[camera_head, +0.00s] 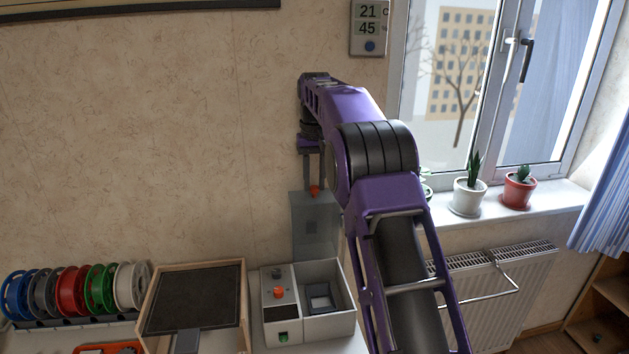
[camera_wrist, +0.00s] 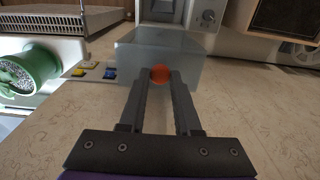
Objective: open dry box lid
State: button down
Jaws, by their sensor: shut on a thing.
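The dry box (camera_head: 341,327) is a pale grey box on the worktop, with a square opening in its right part. Its translucent grey lid (camera_head: 315,235) stands raised, roughly upright, at the back of the box against the wall. The lid also shows in the wrist view (camera_wrist: 135,48). My gripper (camera_head: 314,184) is at the lid's top edge, shut on a small orange-red knob (camera_wrist: 160,73). In the wrist view the knob sits between my two dark fingertips (camera_wrist: 161,79). My fingers partly hide the knob in the head view.
A wood-framed box (camera_head: 245,300) with a dark top stands left of the dry box. Several coloured spools (camera_head: 72,290) stand farther left. Potted plants (camera_head: 467,196) line the windowsill at right, above a radiator (camera_head: 490,290). The wall is close behind my gripper.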

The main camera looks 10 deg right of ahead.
jog(key=c, duration=0.6)
grip_release()
jog(key=shift+f, duration=0.25)
jog(key=shift+r, duration=0.1)
jog(key=shift+s+r, duration=0.2)
jog(key=shift+r, duration=3.55)
